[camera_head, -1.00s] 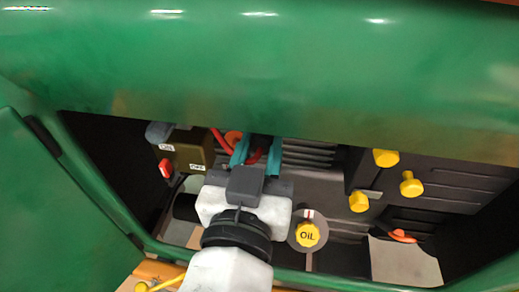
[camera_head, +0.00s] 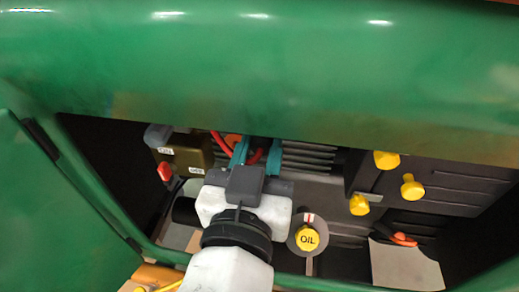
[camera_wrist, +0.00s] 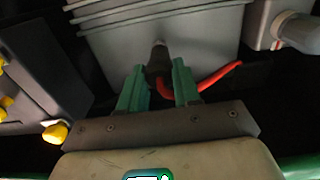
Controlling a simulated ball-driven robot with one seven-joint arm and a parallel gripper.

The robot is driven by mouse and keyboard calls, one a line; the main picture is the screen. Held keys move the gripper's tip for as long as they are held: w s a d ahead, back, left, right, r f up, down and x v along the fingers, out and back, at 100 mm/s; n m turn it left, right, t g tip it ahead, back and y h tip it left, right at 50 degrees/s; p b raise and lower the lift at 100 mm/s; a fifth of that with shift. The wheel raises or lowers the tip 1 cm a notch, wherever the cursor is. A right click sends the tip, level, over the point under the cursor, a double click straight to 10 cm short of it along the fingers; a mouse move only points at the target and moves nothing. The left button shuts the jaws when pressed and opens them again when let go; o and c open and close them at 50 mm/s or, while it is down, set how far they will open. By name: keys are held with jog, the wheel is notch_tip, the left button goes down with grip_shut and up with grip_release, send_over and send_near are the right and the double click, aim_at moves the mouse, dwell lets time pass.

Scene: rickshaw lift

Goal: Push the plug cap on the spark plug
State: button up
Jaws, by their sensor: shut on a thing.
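My gripper (camera_wrist: 160,72) has two teal fingers and is shut on the dark plug cap (camera_wrist: 158,66). A red cable (camera_wrist: 218,78) runs from the cap to the right in the wrist view. The cap's far end is at the grey finned engine block (camera_wrist: 205,35), where a small pale tip, apparently the spark plug (camera_wrist: 160,43), shows. I cannot tell how far the cap is over it. In the head view my gripper (camera_head: 258,150) reaches into the engine bay, and the red cable (camera_head: 219,142) shows at its left; the cap is not clear there.
A green hood (camera_head: 260,75) overhangs the bay and an open green door (camera_head: 50,200) stands at left. A dark box with a red lever (camera_head: 165,172) is left of my gripper. A yellow oil cap (camera_head: 307,238) and yellow knobs (camera_head: 412,187) are to the right.

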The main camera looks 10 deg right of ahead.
jog(key=shift+w, duration=0.25)
dwell(0.6)
jog(key=o, duration=1)
jog(key=shift+o, duration=0.2)
jog(key=shift+c, duration=0.6)
jog(key=shift+s+a, duration=0.1)
jog(key=shift+s, duration=0.3)
jog(key=b+v, duration=0.1)
jog(key=v, duration=0.6)
jog(key=shift+s, duration=0.1)
